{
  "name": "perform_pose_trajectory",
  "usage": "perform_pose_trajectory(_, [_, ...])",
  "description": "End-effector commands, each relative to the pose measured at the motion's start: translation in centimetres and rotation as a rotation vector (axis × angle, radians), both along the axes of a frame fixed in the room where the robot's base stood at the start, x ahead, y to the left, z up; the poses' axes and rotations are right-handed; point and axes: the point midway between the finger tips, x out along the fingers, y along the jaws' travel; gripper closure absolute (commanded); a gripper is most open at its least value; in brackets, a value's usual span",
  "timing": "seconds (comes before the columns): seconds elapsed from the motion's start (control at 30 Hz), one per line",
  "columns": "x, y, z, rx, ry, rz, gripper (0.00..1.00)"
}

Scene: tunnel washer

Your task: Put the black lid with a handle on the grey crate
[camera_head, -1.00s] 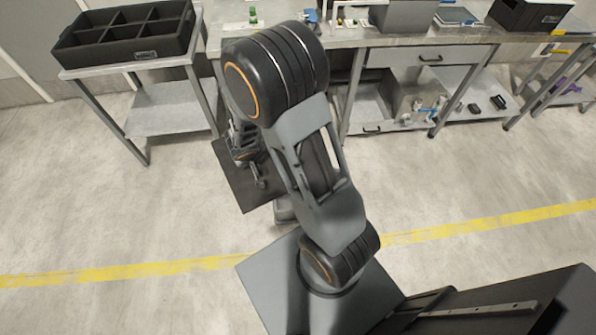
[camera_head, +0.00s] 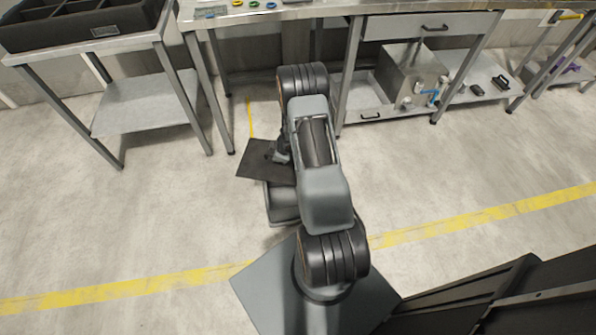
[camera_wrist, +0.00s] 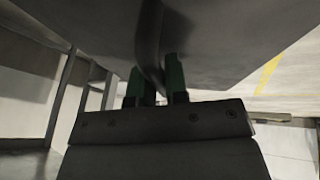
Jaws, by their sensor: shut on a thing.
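The black lid (camera_head: 258,173) hangs in the air over the floor, left of my arm in the head view. Its dark plate fills the upper part of the wrist view (camera_wrist: 230,35). My gripper (camera_wrist: 155,82) is shut on the lid's handle (camera_wrist: 150,40), with the green finger pads on either side of it. In the head view my gripper is partly hidden behind my arm. The grey crate is out of the head view now; a grey crate showed on the bench top in the earlier frame.
A metal bench (camera_head: 345,10) with drawers stands ahead. A metal box (camera_head: 405,72) sits on its lower shelf. A black divided crate (camera_head: 75,28) stands on a side table at the upper left. The floor (camera_head: 430,175) around the lid is clear.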

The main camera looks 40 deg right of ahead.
Motion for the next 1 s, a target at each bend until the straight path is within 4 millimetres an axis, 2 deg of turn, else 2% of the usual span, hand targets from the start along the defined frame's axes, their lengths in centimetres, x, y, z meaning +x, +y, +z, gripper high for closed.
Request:
perform_pose_trajectory(0.03, [-1.2, -1.4, -1.3, 0.005, 0.005, 0.06, 1.0])
perform_pose_trajectory(0.13, [-3.2, -3.1, -3.2, 0.008, 0.003, 0.19, 1.0])
perform_pose_trajectory(0.3, [-5.6, -4.6, -5.0, 0.012, -0.001, 0.326, 1.0])
perform_pose_trajectory(0.4, [-6.3, -4.9, -5.6, 0.014, -0.003, 0.364, 1.0])
perform_pose_trajectory(0.77, [-6.5, -5.0, -6.8, 0.013, -0.004, 0.381, 1.0])
perform_pose_trajectory(1.0, [-6.5, -5.0, -8.4, 0.014, -0.004, 0.38, 1.0])
